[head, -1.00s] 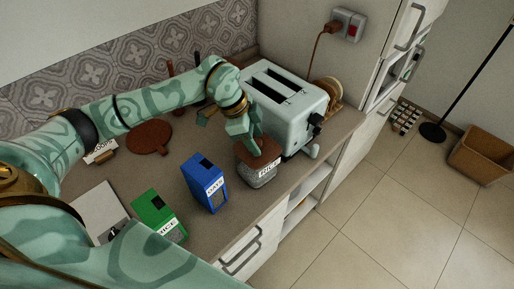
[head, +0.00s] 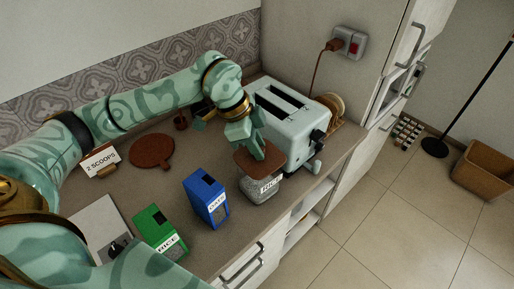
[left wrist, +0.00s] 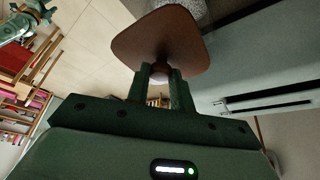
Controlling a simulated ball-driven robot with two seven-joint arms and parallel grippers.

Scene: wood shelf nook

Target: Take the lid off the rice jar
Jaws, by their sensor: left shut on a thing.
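The rice jar (head: 258,190) is clear, filled with pale grains and labelled RICE. It stands upright on the counter in front of the toaster. Its brown, square lid (head: 250,163) is over the mouth of the jar; I cannot tell whether a gap lies between them. My left gripper (head: 262,152) is above the lid and shut on its knob. In the left wrist view the fingers (left wrist: 160,82) pinch the knob under the brown lid (left wrist: 150,38), and the jar (left wrist: 190,8) shows past the lid's edge.
The white toaster (head: 287,120) stands close behind the jar. A blue carton (head: 207,199) and a green carton (head: 160,233) stand to the left. A round brown board (head: 152,151) and a "2 SCOOPS" card (head: 101,161) lie further left. The counter's front edge is close to the jar.

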